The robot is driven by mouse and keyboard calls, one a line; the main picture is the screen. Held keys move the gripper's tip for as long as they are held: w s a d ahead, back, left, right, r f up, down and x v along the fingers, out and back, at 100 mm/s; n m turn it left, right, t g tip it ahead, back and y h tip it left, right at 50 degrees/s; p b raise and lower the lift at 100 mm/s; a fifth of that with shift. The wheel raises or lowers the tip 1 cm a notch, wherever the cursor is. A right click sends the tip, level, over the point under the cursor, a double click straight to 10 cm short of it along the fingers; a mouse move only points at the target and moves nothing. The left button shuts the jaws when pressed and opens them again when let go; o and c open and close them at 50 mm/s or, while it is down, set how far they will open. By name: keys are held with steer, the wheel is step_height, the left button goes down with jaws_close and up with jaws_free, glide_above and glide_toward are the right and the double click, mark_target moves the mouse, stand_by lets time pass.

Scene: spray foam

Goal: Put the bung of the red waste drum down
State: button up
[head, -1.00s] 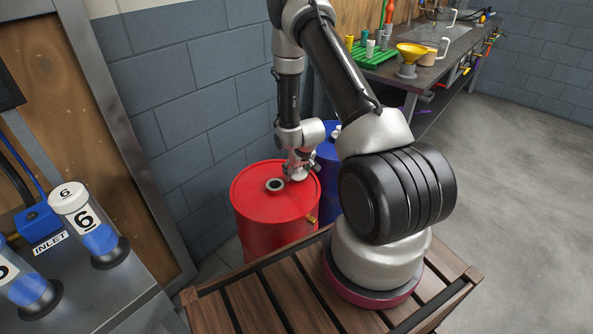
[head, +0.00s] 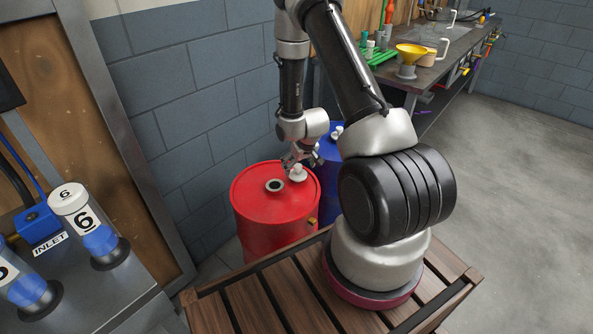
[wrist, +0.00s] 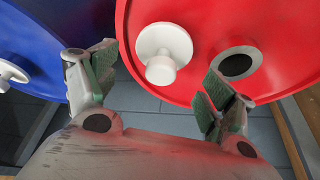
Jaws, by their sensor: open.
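The red waste drum (head: 262,215) stands by the block wall, and its red top fills much of the wrist view (wrist: 215,20). Its white bung (head: 298,173) sits on the drum top, to the right of the dark open bung hole (head: 274,185). In the wrist view the bung (wrist: 162,62) stands upright and apart from the hole (wrist: 238,63). My gripper (head: 298,156) is above the bung. In the wrist view my gripper (wrist: 158,88) is open, its fingers apart, with nothing between the pads.
A blue drum (head: 328,165) with its own white bung (head: 336,131) stands right behind the red one. A bench (head: 430,80) with a yellow funnel (head: 411,53) is at the back right. A slatted wooden deck (head: 265,300) lies in front.

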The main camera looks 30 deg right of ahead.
steer(key=v, duration=0.7)
step_height(320, 180, up, 10)
glide_above(302, 178)
steer(key=s+a+v, duration=0.1)
steer(key=a+v, duration=0.1)
steer(key=v, duration=1.3)
steer(key=s+a+r, duration=0.2)
steer(key=s+r, duration=0.4)
steer(key=s, duration=0.4)
steer(key=s+a+r, duration=0.2)
steer(key=s+r, duration=0.4)
steer(key=s, duration=0.4)
steer(key=shift+s+a+r+n, duration=0.25)
steer(key=shift+s+r+n, duration=0.05)
steer(key=shift+s, duration=0.05)
